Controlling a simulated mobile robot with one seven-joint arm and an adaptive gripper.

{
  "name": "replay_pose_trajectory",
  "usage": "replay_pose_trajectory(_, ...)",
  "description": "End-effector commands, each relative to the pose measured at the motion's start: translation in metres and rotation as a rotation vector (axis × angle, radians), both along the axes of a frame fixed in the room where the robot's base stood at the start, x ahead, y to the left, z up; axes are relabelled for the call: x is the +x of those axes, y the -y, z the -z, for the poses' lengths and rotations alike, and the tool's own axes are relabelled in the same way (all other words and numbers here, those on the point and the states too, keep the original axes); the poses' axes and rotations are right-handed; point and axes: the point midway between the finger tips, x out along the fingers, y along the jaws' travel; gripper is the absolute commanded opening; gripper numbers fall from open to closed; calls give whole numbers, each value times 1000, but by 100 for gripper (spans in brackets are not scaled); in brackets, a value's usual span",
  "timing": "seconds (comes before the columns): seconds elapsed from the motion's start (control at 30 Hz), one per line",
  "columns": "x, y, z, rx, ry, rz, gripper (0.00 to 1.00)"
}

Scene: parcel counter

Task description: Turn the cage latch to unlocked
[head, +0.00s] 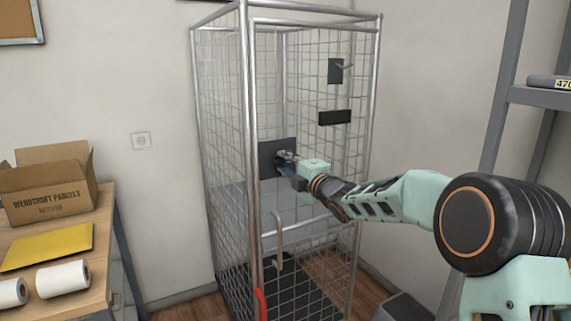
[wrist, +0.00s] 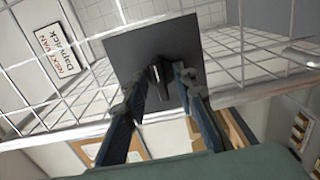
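The wire cage (head: 248,120) stands against the wall. A dark square latch plate (head: 267,162) is on its front at mid height. In the wrist view the plate (wrist: 150,38) fills the upper middle, with a small dark latch handle (wrist: 158,78) standing out from it. My gripper (head: 285,158) is at the plate, coming from the right. In the wrist view my gripper (wrist: 160,85) has its two fingers apart, one on each side of the handle, with gaps visible. The handle is largely hidden in the head view, and its lock position cannot be told.
Another dark plate with a small lever (head: 336,71) and a black bar (head: 335,117) are higher on the cage. A table with a cardboard box (head: 55,198), yellow envelope (head: 48,247) and white rolls stands left. A grey shelf rack (head: 497,110) stands right.

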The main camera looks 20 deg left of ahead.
Motion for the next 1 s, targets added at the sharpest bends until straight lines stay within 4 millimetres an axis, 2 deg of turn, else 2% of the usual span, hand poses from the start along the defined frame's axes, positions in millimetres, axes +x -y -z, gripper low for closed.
replay_pose_trajectory(0.1,0,0,0,0,0,0,25)
replay_pose_trajectory(0.33,0,0,0,0,0,0,0)
replay_pose_trajectory(0.77,0,0,0,21,-24,0,0)
replay_pose_trajectory(1.0,0,1,0,105,-123,1,0)
